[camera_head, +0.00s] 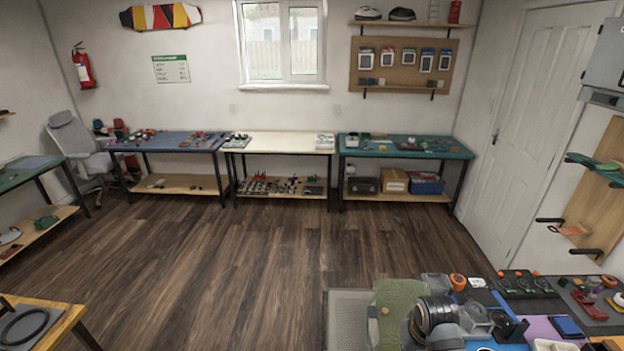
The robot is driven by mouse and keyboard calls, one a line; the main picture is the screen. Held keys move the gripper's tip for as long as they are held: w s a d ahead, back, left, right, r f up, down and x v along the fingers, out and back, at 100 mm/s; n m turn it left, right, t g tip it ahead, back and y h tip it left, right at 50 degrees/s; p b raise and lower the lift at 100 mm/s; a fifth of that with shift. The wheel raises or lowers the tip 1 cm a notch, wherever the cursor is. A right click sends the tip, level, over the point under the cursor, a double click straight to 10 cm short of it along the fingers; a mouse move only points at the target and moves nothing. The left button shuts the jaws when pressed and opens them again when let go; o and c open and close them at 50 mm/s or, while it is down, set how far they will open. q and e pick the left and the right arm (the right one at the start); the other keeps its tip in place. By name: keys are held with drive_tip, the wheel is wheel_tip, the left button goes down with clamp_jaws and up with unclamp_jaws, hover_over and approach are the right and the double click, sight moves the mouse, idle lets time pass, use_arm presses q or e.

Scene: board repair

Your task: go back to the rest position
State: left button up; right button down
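Neither of my grippers shows in the head view, and no part of my arms can be made out. The view looks across a workshop room with a dark wood floor (240,265). I cannot tell from this frame how either gripper stands or whether it holds anything.
A blue-topped bench (172,146), a cream-topped bench (278,142) and a green-topped bench (455,153) line the back wall. The middle floor is clear.

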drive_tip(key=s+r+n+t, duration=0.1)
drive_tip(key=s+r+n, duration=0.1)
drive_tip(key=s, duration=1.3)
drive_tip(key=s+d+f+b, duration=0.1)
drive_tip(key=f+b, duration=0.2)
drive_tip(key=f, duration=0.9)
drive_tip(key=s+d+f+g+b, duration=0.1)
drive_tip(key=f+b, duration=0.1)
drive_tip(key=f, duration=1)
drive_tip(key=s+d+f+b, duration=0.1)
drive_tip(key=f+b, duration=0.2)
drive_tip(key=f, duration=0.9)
use_arm(q)
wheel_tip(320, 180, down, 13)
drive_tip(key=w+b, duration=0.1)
drive_tip(key=b, duration=0.4)
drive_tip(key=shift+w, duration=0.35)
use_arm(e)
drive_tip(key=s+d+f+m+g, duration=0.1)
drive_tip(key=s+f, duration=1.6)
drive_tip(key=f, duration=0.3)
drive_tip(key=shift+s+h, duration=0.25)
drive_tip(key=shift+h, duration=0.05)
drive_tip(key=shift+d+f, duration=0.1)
